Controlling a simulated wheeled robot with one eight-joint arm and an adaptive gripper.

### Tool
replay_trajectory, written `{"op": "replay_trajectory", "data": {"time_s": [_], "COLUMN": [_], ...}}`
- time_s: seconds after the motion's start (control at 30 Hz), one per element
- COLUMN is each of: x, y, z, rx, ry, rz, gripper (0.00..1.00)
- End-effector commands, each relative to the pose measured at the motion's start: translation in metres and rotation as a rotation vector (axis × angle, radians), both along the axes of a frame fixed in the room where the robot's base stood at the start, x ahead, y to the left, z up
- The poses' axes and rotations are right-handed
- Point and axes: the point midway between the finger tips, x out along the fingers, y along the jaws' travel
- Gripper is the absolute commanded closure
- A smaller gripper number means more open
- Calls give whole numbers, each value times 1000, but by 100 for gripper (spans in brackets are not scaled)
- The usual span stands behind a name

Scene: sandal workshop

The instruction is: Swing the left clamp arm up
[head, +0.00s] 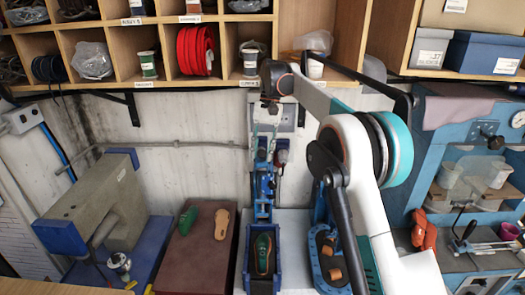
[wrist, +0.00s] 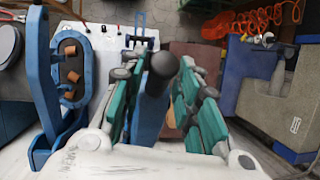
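A narrow blue clamp fixture (head: 262,205) stands upright at the middle of the bench in the head view. A green and tan sandal piece (head: 263,254) lies in its tray in front. My gripper (head: 265,122) points down above the fixture in the head view, small and partly lost against the wall. In the wrist view my gripper (wrist: 160,95) is open, its teal fingers apart. A dark round knob (wrist: 163,65) shows between the fingers, with a blue bar beside it. Contact with the knob cannot be told. I cannot tell which part is the left clamp arm.
A blue fixture with an oval plate (head: 326,258) and brown pegs stands close right, near my arm. A loaded shelf (head: 110,92) overhangs the back.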

Motion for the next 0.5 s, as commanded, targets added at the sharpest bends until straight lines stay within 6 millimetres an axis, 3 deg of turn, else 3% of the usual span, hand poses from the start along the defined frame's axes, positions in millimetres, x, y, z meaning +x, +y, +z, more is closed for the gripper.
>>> {"op": "replay_trajectory", "data": {"time_s": [0.37, 0.5], "x": [0, 0], "y": [0, 0], "z": [2, 13], "rx": [0, 0], "ry": [1, 1], "rz": [0, 0], "gripper": [59, 59]}}
